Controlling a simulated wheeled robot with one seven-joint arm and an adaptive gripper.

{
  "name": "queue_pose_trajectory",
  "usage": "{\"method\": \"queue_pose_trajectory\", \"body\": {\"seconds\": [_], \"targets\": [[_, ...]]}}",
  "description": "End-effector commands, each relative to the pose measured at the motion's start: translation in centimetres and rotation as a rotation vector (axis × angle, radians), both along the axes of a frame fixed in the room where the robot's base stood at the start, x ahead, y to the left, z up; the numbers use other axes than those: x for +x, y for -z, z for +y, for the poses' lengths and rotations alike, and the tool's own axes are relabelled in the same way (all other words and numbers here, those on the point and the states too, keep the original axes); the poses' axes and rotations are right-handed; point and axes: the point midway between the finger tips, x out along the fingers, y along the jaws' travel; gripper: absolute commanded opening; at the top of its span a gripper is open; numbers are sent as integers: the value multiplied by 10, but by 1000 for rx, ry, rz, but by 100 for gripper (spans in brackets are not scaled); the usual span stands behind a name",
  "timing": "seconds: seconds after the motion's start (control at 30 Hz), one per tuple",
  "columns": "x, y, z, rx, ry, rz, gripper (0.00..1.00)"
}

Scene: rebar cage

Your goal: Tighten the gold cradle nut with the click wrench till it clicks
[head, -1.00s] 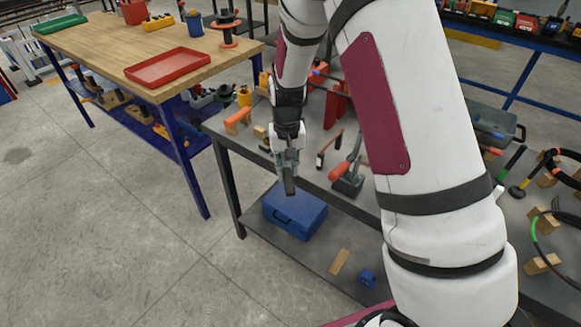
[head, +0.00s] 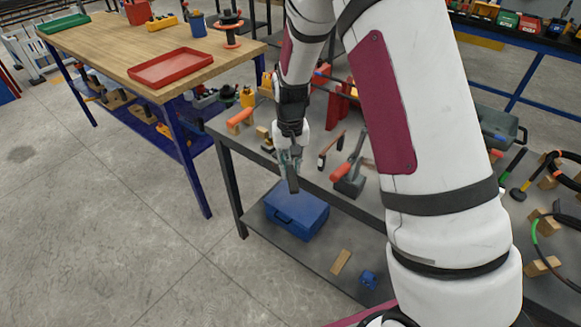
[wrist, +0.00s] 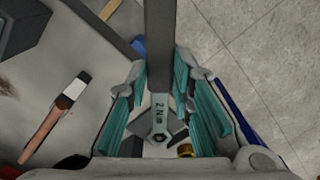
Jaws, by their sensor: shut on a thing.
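My gripper (head: 290,160) is over the near-left edge of the grey workbench, pointing down. The bar runs from the top of the picture down between the fingers to a dark hex-shaped feature. The wrench also shows in the head view as a dark bar (head: 293,184) below the fingers. A small gold piece (wrist: 186,150), perhaps the cradle nut, shows beside that end. Whether the wrench touches or seats on it cannot be told.
The grey workbench (head: 240,148) carries a hammer-like tool (head: 330,150), a red-handled tool (head: 350,175) and a red stand (head: 342,100) close by. A blue toolbox (head: 297,212) lies on the lower shelf. A wooden table (head: 110,50) stands left; the floor between is clear.

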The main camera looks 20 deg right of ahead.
Motion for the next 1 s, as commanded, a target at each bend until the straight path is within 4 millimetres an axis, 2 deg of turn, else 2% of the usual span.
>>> {"method": "queue_pose_trajectory", "body": {"seconds": [1.0], "targets": [[0,-42,0,0,0,-1,0]]}}
